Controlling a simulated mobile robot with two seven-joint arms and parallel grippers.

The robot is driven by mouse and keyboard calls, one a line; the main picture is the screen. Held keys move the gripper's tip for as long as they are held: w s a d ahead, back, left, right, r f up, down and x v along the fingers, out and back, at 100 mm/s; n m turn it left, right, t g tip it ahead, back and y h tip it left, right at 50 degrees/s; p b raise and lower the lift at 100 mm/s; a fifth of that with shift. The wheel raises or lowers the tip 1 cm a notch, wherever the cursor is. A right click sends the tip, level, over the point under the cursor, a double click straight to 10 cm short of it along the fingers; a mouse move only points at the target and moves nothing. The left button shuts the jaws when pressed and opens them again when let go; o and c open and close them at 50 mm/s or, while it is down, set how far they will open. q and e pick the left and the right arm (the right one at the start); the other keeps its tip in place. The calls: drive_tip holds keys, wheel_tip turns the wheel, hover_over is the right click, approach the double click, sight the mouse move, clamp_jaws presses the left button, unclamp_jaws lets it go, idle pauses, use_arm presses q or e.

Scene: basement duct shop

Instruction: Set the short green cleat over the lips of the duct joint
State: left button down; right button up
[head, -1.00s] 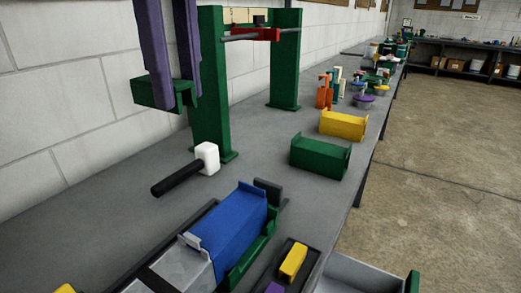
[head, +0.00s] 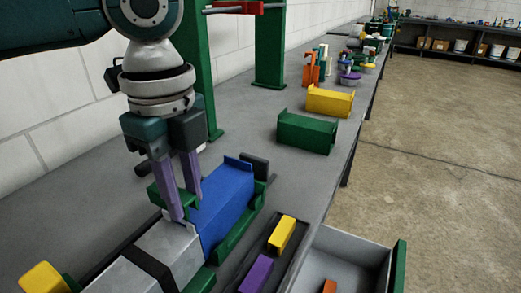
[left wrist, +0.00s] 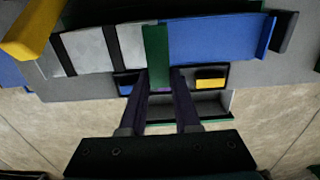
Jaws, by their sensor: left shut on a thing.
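My left gripper (head: 182,208) is shut on the short green cleat (head: 158,194), part of which its purple fingers hide. The cleat is at the joint between the grey duct piece (head: 185,245) and the blue duct piece (head: 225,200). In the left wrist view the cleat (left wrist: 156,55) lies crosswise along the seam, between the grey piece (left wrist: 85,50) and the blue piece (left wrist: 215,38). The cleat and fingers hide the lips there. I cannot tell whether the cleat touches them or is just above. My right gripper is not in view.
A dark tray (head: 240,278) beside the ducts holds a yellow block (head: 282,233) and a purple block (head: 257,272). An open grey drawer (head: 350,250) is to its right. Green (head: 306,132) and yellow (head: 330,101) channel pieces stand farther back. A green-posted frame (head: 269,50) stands near the wall.

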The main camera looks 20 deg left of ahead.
use_arm(q)
drive_tip(key=shift+f, duration=0.45)
drive_tip(key=shift+f, duration=0.1)
drive_tip(key=shift+f, duration=0.5)
drive_tip(key=c, duration=0.6)
unclamp_jaws()
